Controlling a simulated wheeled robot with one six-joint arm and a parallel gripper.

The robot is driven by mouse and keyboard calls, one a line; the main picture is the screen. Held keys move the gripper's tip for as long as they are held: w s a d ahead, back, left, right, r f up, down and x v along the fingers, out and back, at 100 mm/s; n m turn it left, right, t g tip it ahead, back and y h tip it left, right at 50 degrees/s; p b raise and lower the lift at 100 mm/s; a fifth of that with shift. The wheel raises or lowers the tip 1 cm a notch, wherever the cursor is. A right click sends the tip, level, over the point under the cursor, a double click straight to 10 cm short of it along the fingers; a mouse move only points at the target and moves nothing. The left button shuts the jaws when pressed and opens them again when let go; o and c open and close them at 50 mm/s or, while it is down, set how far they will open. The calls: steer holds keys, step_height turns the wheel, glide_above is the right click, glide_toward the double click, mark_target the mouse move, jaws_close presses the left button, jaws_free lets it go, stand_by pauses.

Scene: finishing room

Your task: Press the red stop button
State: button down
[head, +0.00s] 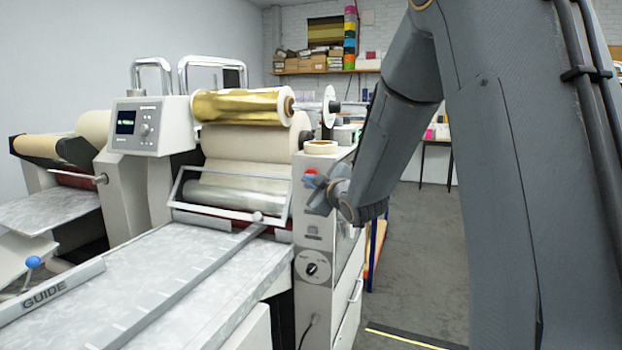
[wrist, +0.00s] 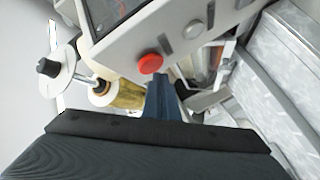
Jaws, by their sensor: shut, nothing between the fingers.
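The red stop button (head: 311,171) is a small round cap high on the front of the pale post at the machine's right side. My gripper (head: 314,193) is in front of that post, just below the button in the head view, and partly covers the post's face. In the wrist view the button (wrist: 150,63) is fully visible as a red dome on a pale panel. My gripper's fingers (wrist: 161,85) are shut and empty, with their tips just below and right of the button. I cannot tell the remaining depth gap; no contact is evident.
A black rotary knob (head: 312,268) sits lower on the post. A gold foil roll (head: 238,106) and a white wire guard (head: 225,203) are left of it. The metal feed table (head: 150,290) fills the lower left. Grey floor (head: 425,250) is open at right.

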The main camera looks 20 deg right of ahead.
steer(key=shift+w+d, duration=0.15)
steer(key=shift+w, duration=0.05)
steer(key=shift+w+d, duration=0.25)
steer(key=shift+w, duration=0.1)
stand_by(0.8)
steer(key=shift+a, duration=0.1)
steer(key=shift+s+a+b, duration=0.35)
steer(key=shift+s+a, duration=0.05)
steer(key=shift+s, duration=0.25)
steer(key=shift+s+a+b, duration=0.15)
steer(key=shift+s+a, duration=0.6)
steer(key=shift+s, duration=0.3)
steer(key=shift+s+a+b, duration=0.15)
steer(key=shift+s+a, duration=0.6)
steer(key=shift+s, duration=0.25)
